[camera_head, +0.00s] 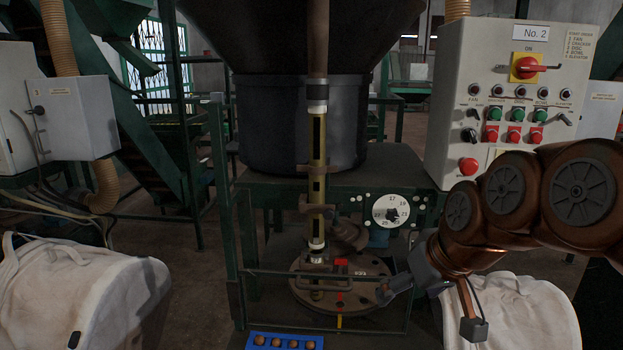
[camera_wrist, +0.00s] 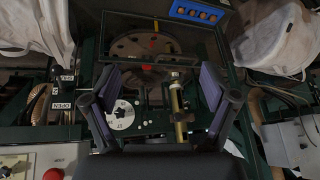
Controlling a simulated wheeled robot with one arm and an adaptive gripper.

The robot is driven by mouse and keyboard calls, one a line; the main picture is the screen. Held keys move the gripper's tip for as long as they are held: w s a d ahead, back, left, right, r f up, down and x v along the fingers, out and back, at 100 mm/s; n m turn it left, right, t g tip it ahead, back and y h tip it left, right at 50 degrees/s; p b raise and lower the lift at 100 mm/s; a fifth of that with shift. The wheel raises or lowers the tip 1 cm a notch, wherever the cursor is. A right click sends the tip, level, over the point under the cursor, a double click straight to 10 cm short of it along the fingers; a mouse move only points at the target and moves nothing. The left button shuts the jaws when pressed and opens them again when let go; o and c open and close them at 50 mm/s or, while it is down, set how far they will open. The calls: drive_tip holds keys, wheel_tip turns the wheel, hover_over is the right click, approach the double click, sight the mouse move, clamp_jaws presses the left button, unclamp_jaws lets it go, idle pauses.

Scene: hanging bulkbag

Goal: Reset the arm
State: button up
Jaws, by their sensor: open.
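My copper-coloured arm (camera_head: 500,205) comes in from the right in the head view, bent, with its end pointing down and left. My gripper (camera_head: 428,308) is in front of the machine, near the right side of the round plate (camera_head: 335,295). In the wrist view my gripper (camera_wrist: 160,88) has its two dark fingers spread wide apart with nothing held between them. The round plate (camera_wrist: 145,45) and the white dial (camera_wrist: 121,115) show beyond the fingers. I cannot tell how far the fingertips are from the machine.
A control panel marked No. 2 (camera_head: 510,75) stands behind my arm. A white bulk bag (camera_head: 80,290) is at left, another (camera_head: 525,315) below my arm. A blue tray (camera_head: 284,342) with several round brown pieces is at the front. A vertical pipe (camera_head: 317,160) rises at centre.

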drive_tip(key=s+d+f+m+g+h, duration=0.1)
drive_tip(key=s+f+g, duration=0.2)
drive_tip(key=s+f, duration=0.4)
drive_tip(key=s+d+f+m+g+h, duration=0.1)
drive_tip(key=s+f+g, duration=0.3)
drive_tip(key=s, duration=1.2)
wheel_tip(320, 180, down, 4)
drive_tip(key=shift+s+d+f+m+p, duration=0.1)
drive_tip(key=shift+s+d+m+p, duration=0.15)
drive_tip(key=shift+m+p, duration=0.15)
drive_tip(key=shift+c, duration=0.2)
